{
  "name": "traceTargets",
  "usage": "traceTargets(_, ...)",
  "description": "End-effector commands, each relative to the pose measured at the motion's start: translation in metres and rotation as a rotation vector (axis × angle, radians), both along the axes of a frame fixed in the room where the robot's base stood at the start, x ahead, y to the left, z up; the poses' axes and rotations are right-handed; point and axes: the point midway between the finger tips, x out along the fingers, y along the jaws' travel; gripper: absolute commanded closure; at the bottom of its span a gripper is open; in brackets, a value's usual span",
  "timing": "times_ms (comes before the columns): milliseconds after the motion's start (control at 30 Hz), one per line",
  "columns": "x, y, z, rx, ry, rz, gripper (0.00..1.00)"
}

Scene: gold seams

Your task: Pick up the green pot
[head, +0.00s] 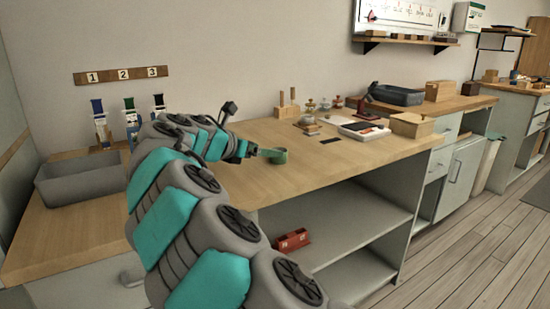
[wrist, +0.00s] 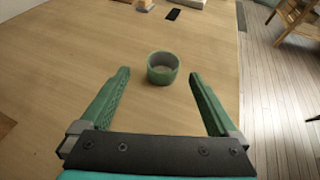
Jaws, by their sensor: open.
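The green pot (wrist: 161,77) is a small, round, hollow cup standing upright on the wooden table top. In the wrist view it sits between the lines of my two green fingers, level with the fingertips, with a gap on each side. My gripper (wrist: 159,73) is open and empty, and neither finger appears to touch the pot. In the head view my gripper (head: 258,152) reaches over the table, and the green pot (head: 277,157) shows at its end, partly hidden by it. I cannot tell the fingers' exact height above the table.
The wooden table top (head: 350,158) is clear around the pot. Towards its back stand wooden pegs (head: 287,104), a white tray (head: 363,131) and a wooden box (head: 411,125). A grey bin (head: 82,181) is at the left. A red object (head: 292,240) lies on the shelf below.

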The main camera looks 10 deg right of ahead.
Motion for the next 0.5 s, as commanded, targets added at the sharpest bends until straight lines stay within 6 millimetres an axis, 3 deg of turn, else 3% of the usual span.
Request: traceTargets(500,0.031,-0.047,-0.021,0.003,0.001,-0.006,0.04)
